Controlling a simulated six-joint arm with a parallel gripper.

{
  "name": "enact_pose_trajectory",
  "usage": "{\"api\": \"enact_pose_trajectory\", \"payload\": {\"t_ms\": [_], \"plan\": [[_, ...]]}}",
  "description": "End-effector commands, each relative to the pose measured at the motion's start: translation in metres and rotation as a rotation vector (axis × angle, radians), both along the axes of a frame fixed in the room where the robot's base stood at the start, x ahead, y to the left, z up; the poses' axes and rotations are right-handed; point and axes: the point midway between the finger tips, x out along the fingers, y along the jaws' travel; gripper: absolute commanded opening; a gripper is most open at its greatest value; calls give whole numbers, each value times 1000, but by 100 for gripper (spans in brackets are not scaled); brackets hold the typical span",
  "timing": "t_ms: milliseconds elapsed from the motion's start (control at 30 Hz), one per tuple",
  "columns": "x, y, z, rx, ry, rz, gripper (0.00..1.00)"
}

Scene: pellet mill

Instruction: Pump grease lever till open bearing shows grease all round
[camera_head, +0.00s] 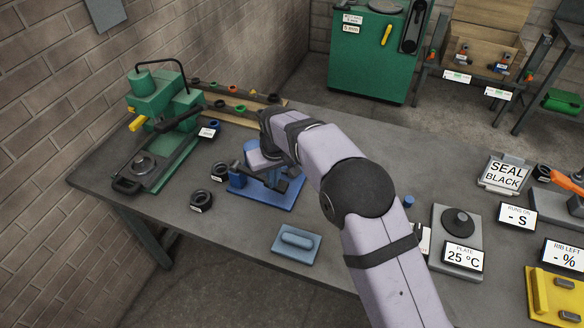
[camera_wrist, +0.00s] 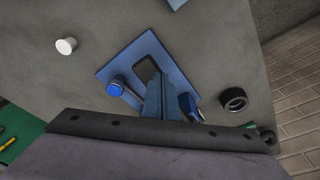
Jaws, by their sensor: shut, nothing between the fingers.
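A green machine (camera_head: 160,98) with a black bar, a yellow part and a curved black hose stands at the left of the bench in the head view. In front of it a dark holder (camera_head: 141,172) carries a round grey part; I cannot tell whether this is the open bearing. No grease can be made out. My gripper's dark body (camera_wrist: 160,129) spans the bottom of the wrist view, shut and empty, its fingertips hard to make out. It is over a blue device (camera_head: 237,180) on a blue plate (camera_wrist: 107,74), partly hidden by my arm.
A light-blue block (camera_head: 296,243) lies near the front edge. A grey plate unit (camera_head: 457,222) and a yellow fixture (camera_head: 556,297) stand right. The front left bench is mostly clear.

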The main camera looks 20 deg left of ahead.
Motion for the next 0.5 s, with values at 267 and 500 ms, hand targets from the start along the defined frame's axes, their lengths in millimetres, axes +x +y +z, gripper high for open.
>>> {"api": "enact_pose_trajectory", "payload": {"t_ms": [267, 500], "plan": [[0, 0, 24, 1, -1, 0, 0], [0, 0, 43, 1, -1, 0, 0]]}}
